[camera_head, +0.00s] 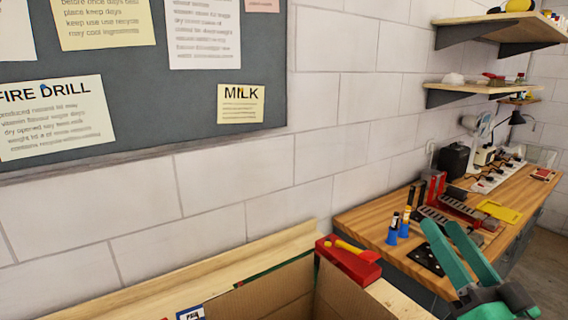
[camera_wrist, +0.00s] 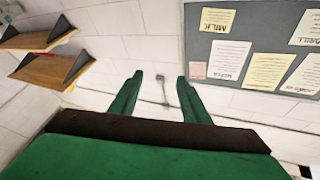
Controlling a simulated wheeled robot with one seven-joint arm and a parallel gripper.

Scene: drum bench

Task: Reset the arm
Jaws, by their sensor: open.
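My gripper (camera_head: 448,242) is at the lower right of the head view, with two green fingers spread apart and nothing between them. It is raised in front of the wooden bench (camera_head: 358,221), and its fingers cover part of the bench in the picture. The wrist view shows the same open gripper (camera_wrist: 159,84) from behind, with its fingers pointing at the white block wall. The wrist picture is upside down or strongly turned, as the notes read inverted.
A cardboard box (camera_head: 285,287) stands near the front, beside a red case (camera_head: 347,262). Blue-based tools (camera_head: 392,236) and a yellow tray (camera_head: 499,212) lie on the bench. A notice board (camera_head: 180,100) and shelves (camera_head: 480,88) are on the wall.

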